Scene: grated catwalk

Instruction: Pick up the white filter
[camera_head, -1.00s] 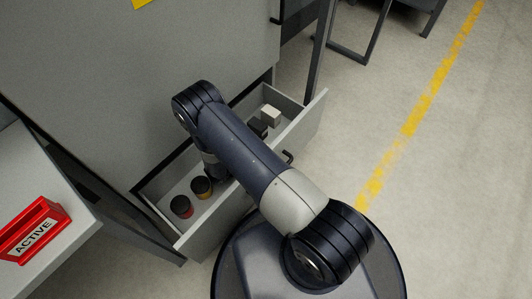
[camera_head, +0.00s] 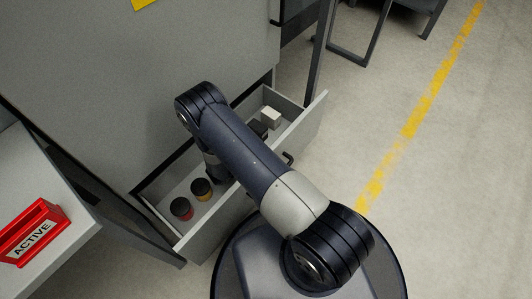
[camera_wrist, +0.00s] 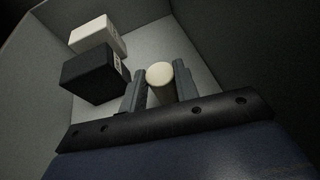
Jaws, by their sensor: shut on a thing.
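In the wrist view, the white filter (camera_wrist: 160,76) is a cream-white cylinder with a round top. It stands between the two fingers of my gripper (camera_wrist: 161,88), which is shut on it inside an open drawer (camera_head: 232,211). The filter appears upright; whether it touches the drawer floor cannot be told.
Beside the filter are a black box (camera_wrist: 92,76) and a white box (camera_wrist: 97,37); the white box also shows in the head view (camera_head: 270,117). Two dark-topped jars, red (camera_head: 181,208) and yellow (camera_head: 202,189), stand at the drawer's near-left end. A red ACTIVE sign (camera_head: 36,232) lies left.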

